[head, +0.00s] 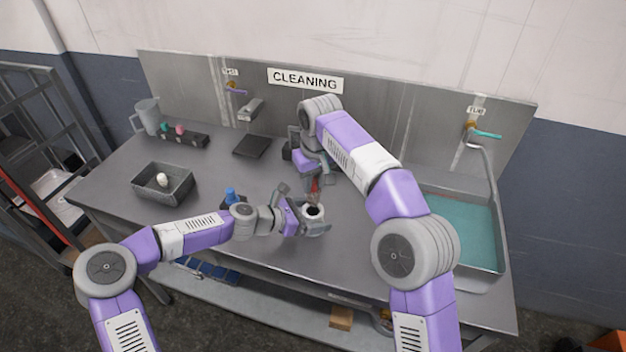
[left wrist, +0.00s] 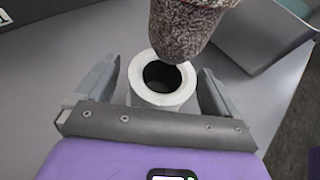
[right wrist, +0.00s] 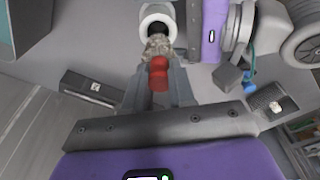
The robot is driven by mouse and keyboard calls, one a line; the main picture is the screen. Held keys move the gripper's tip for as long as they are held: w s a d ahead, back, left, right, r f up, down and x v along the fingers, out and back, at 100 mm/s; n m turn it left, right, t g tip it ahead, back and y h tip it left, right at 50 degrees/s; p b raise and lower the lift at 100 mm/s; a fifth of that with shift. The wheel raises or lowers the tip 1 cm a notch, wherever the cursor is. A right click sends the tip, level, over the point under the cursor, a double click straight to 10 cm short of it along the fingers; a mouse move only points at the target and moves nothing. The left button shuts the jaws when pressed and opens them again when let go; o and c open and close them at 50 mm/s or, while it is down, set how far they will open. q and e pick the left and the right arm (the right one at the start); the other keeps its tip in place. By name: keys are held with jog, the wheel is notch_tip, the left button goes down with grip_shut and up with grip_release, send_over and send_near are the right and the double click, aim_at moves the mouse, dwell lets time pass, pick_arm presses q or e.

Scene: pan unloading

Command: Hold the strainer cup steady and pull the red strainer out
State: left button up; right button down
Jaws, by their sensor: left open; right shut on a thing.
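The strainer cup (left wrist: 138,80) is a pale, thick-rimmed cup with a dark opening, upright on the table; the head view shows it (head: 314,219) too. My left gripper (left wrist: 160,84) is open with a finger on either side of the cup. Contact cannot be told. The red strainer (right wrist: 158,66) has a red handle and a speckled body. My right gripper (right wrist: 157,82) is shut on the red handle. In the left wrist view the strainer's rounded speckled end (left wrist: 190,25) hangs above and beyond the cup's opening, apparently clear of it.
A grey bin (head: 146,190) holding a white item stands at the left. A blue-topped object (head: 231,194) is behind my left forearm. A sink (head: 455,232) is at the right, with taps on the back panel. A jug (head: 149,114) stands at the back left. The front middle of the table is clear.

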pick_arm(q)
jog(key=shift+a, duration=0.1)
jog(key=v, duration=1.2)
